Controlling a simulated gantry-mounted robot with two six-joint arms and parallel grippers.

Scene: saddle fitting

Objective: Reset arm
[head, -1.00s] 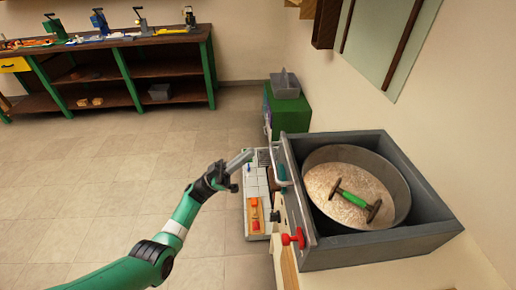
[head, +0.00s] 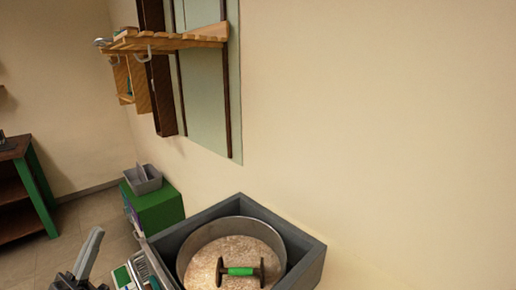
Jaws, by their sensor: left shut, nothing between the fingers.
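My left gripper (head: 92,245) is at the lower left of the head view, its grey fingers pointing up. It is shut and empty, left of the grey box and apart from it. Most of the left arm is below the picture's edge. My right gripper is not in view.
A grey box (head: 312,268) holds a round metal pan (head: 190,262) with a green-handled bar (head: 240,271) in it. Behind stand a green cabinet (head: 160,212) with a grey tray (head: 143,180), and a wooden wall shelf (head: 175,42). A workbench (head: 14,150) is at the left.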

